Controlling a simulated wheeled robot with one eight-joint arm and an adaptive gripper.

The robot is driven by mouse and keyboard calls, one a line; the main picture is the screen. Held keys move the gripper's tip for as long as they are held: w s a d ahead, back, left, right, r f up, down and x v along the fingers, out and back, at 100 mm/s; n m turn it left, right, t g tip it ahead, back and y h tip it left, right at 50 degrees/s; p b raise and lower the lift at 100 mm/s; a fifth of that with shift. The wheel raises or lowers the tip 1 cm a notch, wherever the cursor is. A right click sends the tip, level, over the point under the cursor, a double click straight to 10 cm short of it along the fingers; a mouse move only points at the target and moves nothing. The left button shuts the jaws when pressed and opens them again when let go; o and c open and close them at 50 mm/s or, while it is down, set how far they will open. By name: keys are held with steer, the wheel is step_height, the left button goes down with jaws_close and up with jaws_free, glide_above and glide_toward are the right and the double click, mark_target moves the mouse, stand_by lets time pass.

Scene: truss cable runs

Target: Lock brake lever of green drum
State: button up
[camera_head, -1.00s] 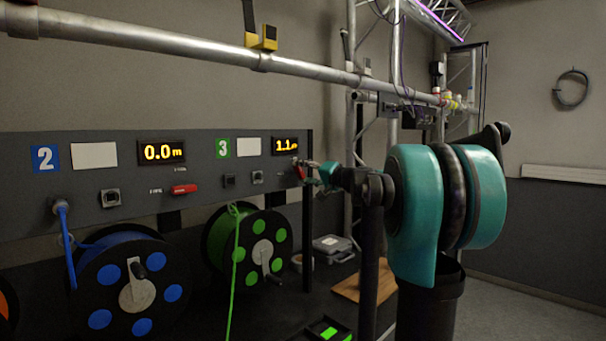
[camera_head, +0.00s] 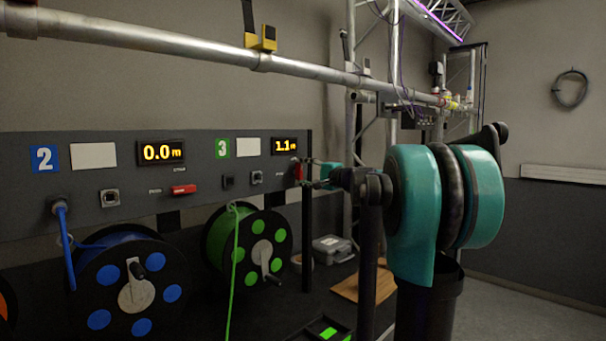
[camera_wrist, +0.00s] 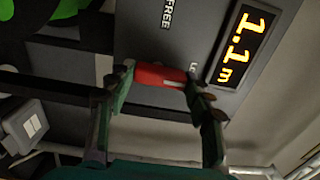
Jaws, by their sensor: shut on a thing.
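The green drum (camera_head: 216,245) stands below the panel section marked with a green 3. Its red brake lever (camera_head: 298,172) stands upright in the head view. In the wrist view the lever (camera_wrist: 160,76) lies crosswise between my fingertips, one end beside a partly hidden label starting "LO"; the "FREE" label (camera_wrist: 167,13) is apart from it. My gripper (camera_head: 309,173) is shut on the lever; it also shows in the wrist view (camera_wrist: 160,82).
The blue drum (camera_head: 104,287) stands to the left, with its red lever (camera_head: 183,190) lying level. The lit display (camera_head: 285,147) reads 1.1 m. A black post (camera_head: 308,225) stands near my gripper, and a pipe (camera_head: 190,46) runs above the panel.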

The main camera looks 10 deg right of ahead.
stand_by(0.3)
steer(key=o, duration=1.1)
steer(key=shift+o, duration=0.2)
steer(key=shift+d, duration=0.1)
steer(key=v, duration=1.2)
